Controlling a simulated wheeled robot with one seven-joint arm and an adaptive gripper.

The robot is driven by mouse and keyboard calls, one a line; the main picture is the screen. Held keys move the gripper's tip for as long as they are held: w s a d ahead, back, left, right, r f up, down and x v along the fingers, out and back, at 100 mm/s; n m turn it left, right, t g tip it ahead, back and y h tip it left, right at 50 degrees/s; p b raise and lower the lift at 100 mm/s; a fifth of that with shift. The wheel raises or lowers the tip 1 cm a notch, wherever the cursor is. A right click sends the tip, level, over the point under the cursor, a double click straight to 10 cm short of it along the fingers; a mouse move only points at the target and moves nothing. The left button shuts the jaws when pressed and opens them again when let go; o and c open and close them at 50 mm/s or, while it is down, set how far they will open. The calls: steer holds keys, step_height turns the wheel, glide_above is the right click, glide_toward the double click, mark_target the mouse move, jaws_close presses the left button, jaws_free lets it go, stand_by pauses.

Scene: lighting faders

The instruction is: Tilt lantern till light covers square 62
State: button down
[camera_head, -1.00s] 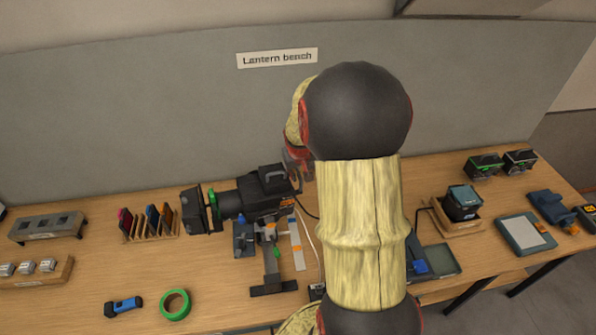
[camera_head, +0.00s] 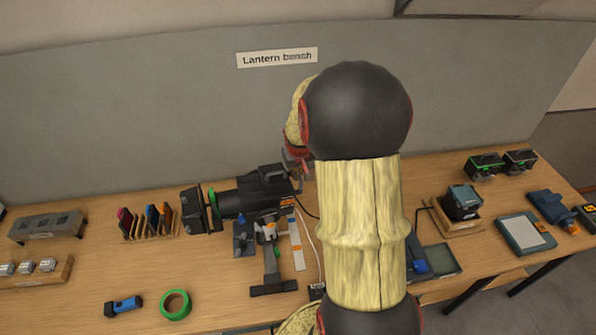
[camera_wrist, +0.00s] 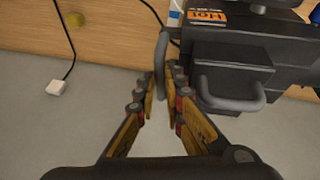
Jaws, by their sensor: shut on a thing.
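The black lantern (camera_head: 264,190) sits on a grey stand (camera_head: 271,270) on the bench, its lens end and barn-door flaps (camera_head: 195,210) pointing left. In the wrist view the lantern body (camera_wrist: 235,55) fills the upper right, with an orange "HOT" label and a dark loop handle. My gripper (camera_wrist: 165,84) is at the lantern's rear, its fingers shut on a grey bar-shaped handle (camera_wrist: 162,55). In the head view the gripper (camera_head: 297,172) is partly hidden by my arm. Square 62 and any patch of light are not visible in these frames.
A thin cable (camera_head: 307,210) lies close behind the lantern. Colour filters in a rack (camera_head: 150,222), green tape (camera_head: 175,304) and a blue torch (camera_head: 123,306) lie to the left. A small black device (camera_head: 462,203) and a grey tablet (camera_head: 525,233) lie to the right.

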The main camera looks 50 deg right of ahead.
steer(key=shift+w+a+r+b, duration=0.2)
steer(key=shift+a+r+b, duration=0.2)
steer(key=shift+r, duration=0.05)
steer(key=shift+w+a+r+b, duration=0.15)
steer(key=shift+a+r+b, duration=0.2)
steer(key=shift+a+r, duration=0.1)
steer(key=c, duration=2.2)
jaws_free()
steer(key=shift+w+f, duration=0.1)
steer(key=shift+o, duration=0.2)
steer(key=v, duration=1.2)
steer(key=shift+d, duration=0.15)
